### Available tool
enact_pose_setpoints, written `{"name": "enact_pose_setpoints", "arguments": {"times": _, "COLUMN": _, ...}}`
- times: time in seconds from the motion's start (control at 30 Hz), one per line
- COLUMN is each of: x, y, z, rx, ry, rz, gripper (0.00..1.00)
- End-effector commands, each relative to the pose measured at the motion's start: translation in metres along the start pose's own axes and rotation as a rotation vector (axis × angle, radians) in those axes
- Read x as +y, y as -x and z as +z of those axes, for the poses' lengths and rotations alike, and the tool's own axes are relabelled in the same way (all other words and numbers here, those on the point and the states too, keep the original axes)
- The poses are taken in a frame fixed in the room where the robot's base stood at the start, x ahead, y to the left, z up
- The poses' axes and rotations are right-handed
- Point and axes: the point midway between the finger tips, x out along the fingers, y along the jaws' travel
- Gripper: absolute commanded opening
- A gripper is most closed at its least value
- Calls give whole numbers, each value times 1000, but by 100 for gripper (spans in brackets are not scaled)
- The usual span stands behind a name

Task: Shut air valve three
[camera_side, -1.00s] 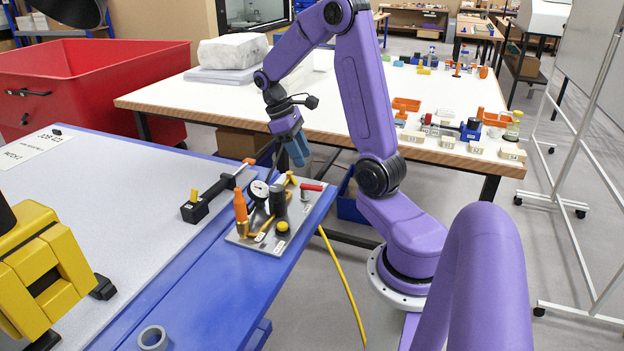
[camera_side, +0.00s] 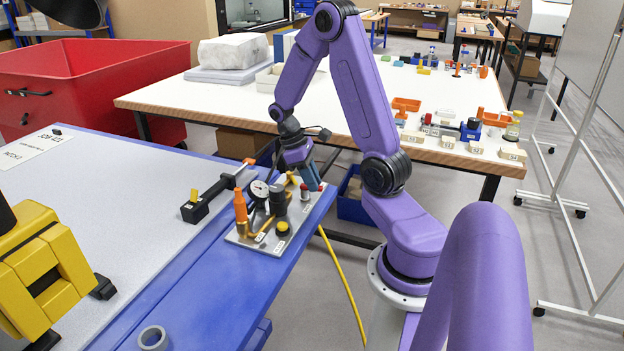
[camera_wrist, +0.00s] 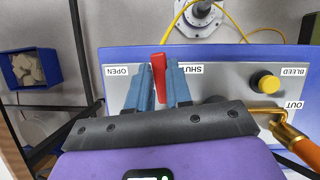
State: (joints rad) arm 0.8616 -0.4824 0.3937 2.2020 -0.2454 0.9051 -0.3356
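The metal valve panel (camera_side: 243,239) sits at the right edge of the blue-edged bench. Its red valve handle (camera_wrist: 158,72) lies between the two blue fingers of my gripper (camera_wrist: 160,88), which look closed against its sides. In the side view the handle's red end (camera_side: 322,186) shows beside my gripper (camera_side: 312,183). In the wrist view an OPEN label (camera_wrist: 123,70) is left of the handle and a SHUT label (camera_wrist: 190,69) is right of it, both upside down. The handle points between them. The fingers hide part of the handle and its pivot.
A black clamp (camera_side: 208,200) lies left of the panel. A yellow hose (camera_side: 343,285) hangs beside the bench.

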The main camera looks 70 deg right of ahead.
Motion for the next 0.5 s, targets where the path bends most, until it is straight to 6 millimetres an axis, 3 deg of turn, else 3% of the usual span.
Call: {"name": "enact_pose_setpoints", "arguments": {"times": 0.5, "x": -3, "y": 1, "z": 0, "rx": 0, "ry": -121, "rz": -50, "gripper": 0}}
